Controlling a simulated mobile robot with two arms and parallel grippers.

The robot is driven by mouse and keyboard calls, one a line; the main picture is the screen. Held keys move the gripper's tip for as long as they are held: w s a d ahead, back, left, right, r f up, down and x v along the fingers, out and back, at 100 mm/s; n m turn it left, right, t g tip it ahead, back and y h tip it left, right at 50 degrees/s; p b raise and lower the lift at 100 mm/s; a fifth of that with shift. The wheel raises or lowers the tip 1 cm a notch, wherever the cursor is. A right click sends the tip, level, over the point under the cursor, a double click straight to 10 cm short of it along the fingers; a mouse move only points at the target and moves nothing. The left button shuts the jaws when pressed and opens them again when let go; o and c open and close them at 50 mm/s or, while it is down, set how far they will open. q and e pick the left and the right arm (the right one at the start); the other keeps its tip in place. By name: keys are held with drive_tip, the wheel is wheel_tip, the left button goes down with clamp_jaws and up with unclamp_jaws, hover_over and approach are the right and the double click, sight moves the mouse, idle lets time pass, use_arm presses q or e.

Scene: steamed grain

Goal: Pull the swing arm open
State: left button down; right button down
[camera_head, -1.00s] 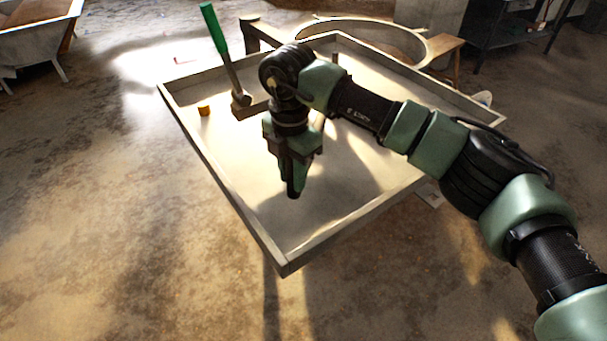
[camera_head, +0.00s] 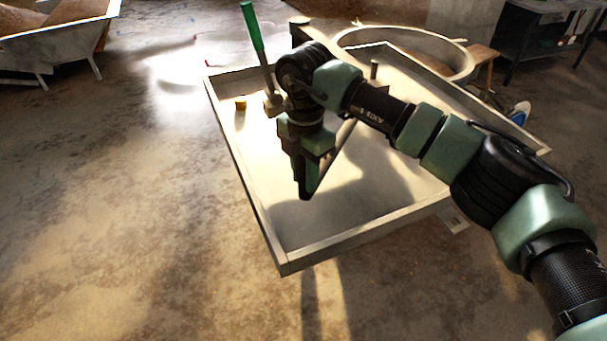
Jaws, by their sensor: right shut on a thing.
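The swing arm has a green upright handle (camera_head: 252,27) on a thin metal rod, which meets a small metal joint (camera_head: 273,104) over the left part of a pale shallow tray (camera_head: 232,160). The dark wrist of my right arm covers much of what lies beside the joint. My right gripper (camera_head: 306,192) points down over the tray, its fingers close together. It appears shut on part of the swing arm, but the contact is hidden. My left gripper is not in view.
A small yellow piece (camera_head: 241,103) sits inside the tray's left corner. A round wooden-rimmed tub (camera_head: 455,66) stands behind the tray. A trough (camera_head: 55,42) stands at the far left and a dark table (camera_head: 535,30) at the far right. The floor left of the tray is clear.

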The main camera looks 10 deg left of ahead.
drive_tip(key=shift+r, duration=0.15)
drive_tip(key=c, duration=1.2)
unclamp_jaws()
drive_tip(key=shift+o, duration=0.2)
wheel_tip(320, 180, up, 8)
drive_tip(key=shift+f+b, duration=0.15)
drive_tip(key=shift+b, duration=0.7)
